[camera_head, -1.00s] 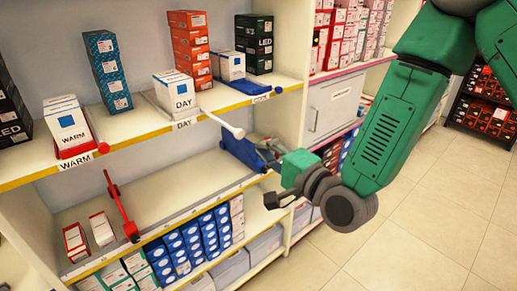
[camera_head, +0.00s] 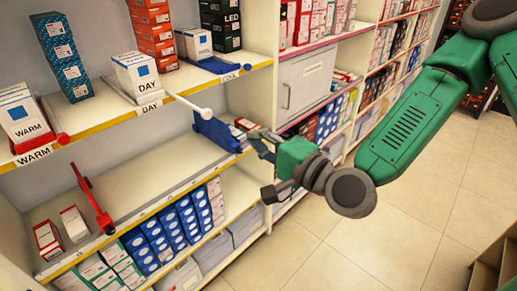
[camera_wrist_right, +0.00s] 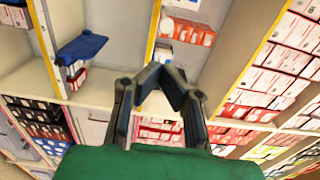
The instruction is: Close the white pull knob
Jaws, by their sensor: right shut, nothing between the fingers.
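The white pull knob (camera_head: 205,113) is the round end of a pale rod. The rod sticks out past the yellow front edge of the upper shelf, beside the white DAY boxes (camera_head: 136,72). My right gripper (camera_head: 258,143) is shut and empty, to the right of the knob and lower in the picture, apart from it. It is near the shelf unit's upright. In the right wrist view its fingertips (camera_wrist_right: 158,70) meet in front of the shelves. I cannot make out the knob in that view. My left gripper is not in view.
A blue pusher (camera_head: 216,132) on the lower shelf is near my right gripper; it also shows in the wrist view (camera_wrist_right: 80,47). A red lever (camera_head: 92,200) stands on that shelf. A grey cabinet door (camera_head: 303,84) is behind the gripper. Open floor (camera_head: 400,220) lies to the right.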

